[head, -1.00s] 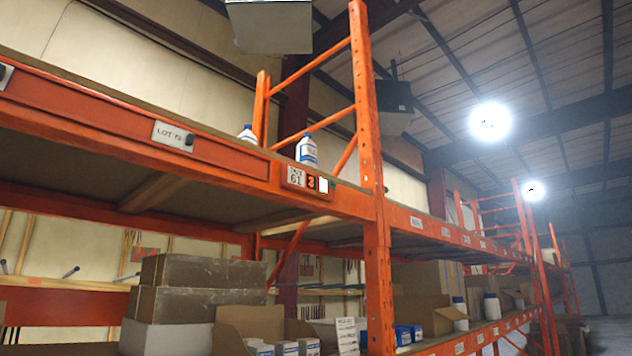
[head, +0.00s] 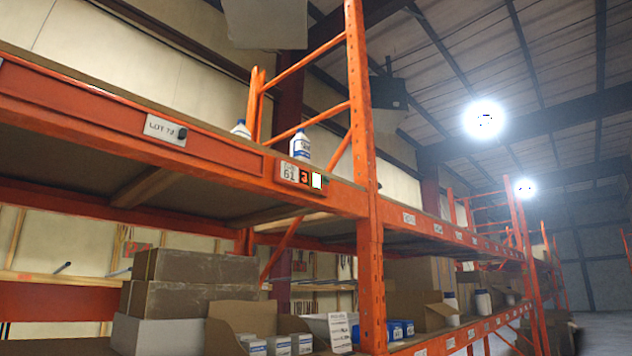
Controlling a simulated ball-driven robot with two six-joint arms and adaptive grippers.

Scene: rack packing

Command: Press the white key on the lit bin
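A small label module is fixed to the orange beam of the upper shelf, left of the near upright. It has a pale panel (head: 289,173) reading 61, a dark display (head: 304,176) with a lit red-orange 3, and a white key (head: 317,180) with a green edge. A white bottle with a blue label (head: 300,147) stands on the shelf just above it. Neither of my grippers can be made out in this view.
An orange upright (head: 360,110) stands right of the module. A LOT plate (head: 165,130) with a dark knob sits on the beam to the left. Below, an open carton (head: 240,318) and stacked brown boxes (head: 200,268) fill the lower shelf.

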